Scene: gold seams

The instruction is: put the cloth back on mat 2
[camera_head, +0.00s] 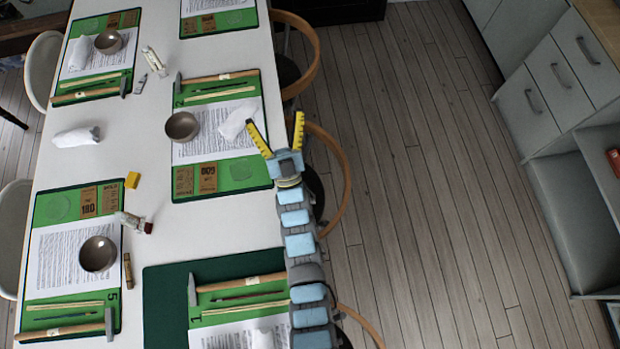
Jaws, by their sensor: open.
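Mat 2 (238,172) is a green mat right of the table's middle, with what looks like a 2 at its upper left corner. A white crumpled cloth (236,120) lies on its right part, over the printed sheet. Another white cloth, rolled up (76,136), lies on bare table at the left. My gripper (276,121) has its yellow fingers spread wide at the right edge of mat 2, with nothing between them. The left fingertip appears close to the cloth on mat 2; I cannot tell whether it touches.
Mat 2 also holds a bowl (182,126), a hammer (215,77) and brown cards (208,178). A yellow block (132,180) and a tube (133,222) lie left of it. Chairs (335,175) line the table's right edge. The floor (430,200) to the right is clear.

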